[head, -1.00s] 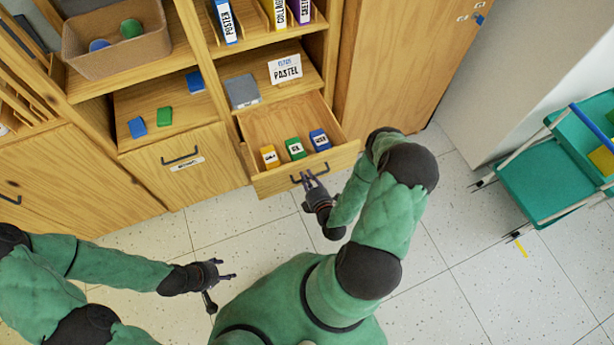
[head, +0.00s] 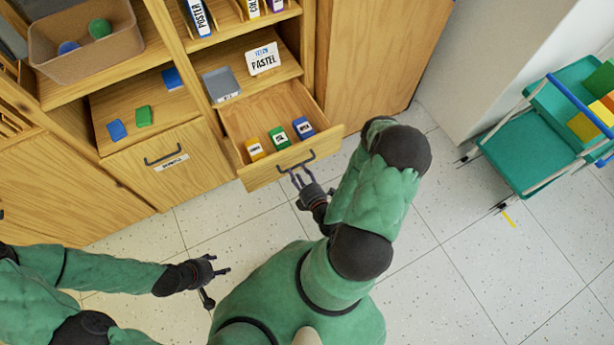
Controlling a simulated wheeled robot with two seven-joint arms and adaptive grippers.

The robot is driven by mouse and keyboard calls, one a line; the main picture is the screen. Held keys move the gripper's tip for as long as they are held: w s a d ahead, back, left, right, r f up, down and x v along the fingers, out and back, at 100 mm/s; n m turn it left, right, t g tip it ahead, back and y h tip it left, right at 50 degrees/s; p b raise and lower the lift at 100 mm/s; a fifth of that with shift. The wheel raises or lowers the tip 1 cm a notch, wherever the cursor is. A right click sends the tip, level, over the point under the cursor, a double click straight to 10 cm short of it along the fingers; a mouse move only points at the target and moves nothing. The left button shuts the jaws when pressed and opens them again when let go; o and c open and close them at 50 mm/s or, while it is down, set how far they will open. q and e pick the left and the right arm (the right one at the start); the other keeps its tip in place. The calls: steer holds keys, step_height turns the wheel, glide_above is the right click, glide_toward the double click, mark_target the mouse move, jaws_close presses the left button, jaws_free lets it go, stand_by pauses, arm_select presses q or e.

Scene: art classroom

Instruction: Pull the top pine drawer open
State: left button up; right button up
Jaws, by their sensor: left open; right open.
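The top pine drawer (head: 262,176) is pulled out from the shelf unit, with its inside showing. A yellow box (head: 255,149), a green box (head: 279,138) and a blue box (head: 303,127) stand in it near the front. A dark handle (head: 296,163) is on its front panel. My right gripper (head: 299,180) is open just in front of the handle; whether its fingertips touch it I cannot tell. My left gripper (head: 221,277) is open and empty above the floor, well away from the drawer.
A closed lower cupboard (head: 170,165) with a handle is left of the drawer. A tall wooden cabinet (head: 375,60) stands to the right. A teal cart (head: 530,160) stands at the far right. The tiled floor between is clear.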

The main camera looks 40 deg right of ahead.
steer(key=v, duration=0.7)
steer(key=shift+s, duration=0.3)
steer(key=shift+a+r, duration=0.1)
